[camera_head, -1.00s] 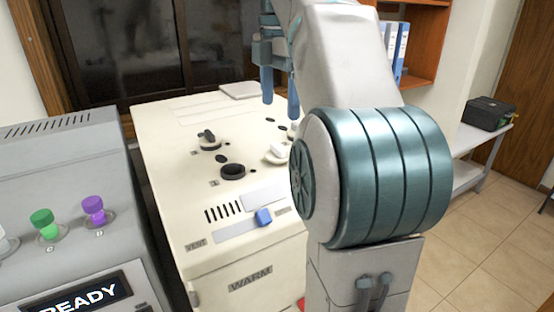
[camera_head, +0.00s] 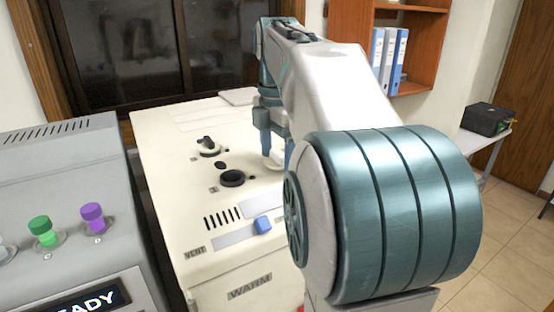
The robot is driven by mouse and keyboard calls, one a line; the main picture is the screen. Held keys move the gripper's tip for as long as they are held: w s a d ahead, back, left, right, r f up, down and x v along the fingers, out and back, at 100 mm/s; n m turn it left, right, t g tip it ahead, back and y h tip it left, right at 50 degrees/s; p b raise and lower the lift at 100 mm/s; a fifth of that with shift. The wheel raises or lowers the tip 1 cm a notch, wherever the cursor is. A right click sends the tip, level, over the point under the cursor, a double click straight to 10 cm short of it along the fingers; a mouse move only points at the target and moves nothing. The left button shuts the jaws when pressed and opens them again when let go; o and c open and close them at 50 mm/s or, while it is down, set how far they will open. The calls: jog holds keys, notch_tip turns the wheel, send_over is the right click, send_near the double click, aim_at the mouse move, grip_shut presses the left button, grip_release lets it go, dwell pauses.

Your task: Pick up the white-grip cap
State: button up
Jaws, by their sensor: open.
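The white-grip cap (camera_head: 273,163) sits on the cream machine's top, right of an open black ring-shaped port (camera_head: 232,178). It is partly hidden by my gripper and arm. My gripper (camera_head: 277,153) is open and points down at the cap, with one blue finger to its left and the other to its right. I cannot tell whether the fingers touch it. A similar cap with a black grip (camera_head: 208,146) sits farther back to the left.
A grey machine stands at left with a green knob (camera_head: 43,230) and a purple knob (camera_head: 94,217). My own arm covers the cream machine's right side.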

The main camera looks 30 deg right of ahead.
jog(key=shift+f, duration=0.1)
jog(key=c, duration=1)
jog(key=shift+c, duration=0.2)
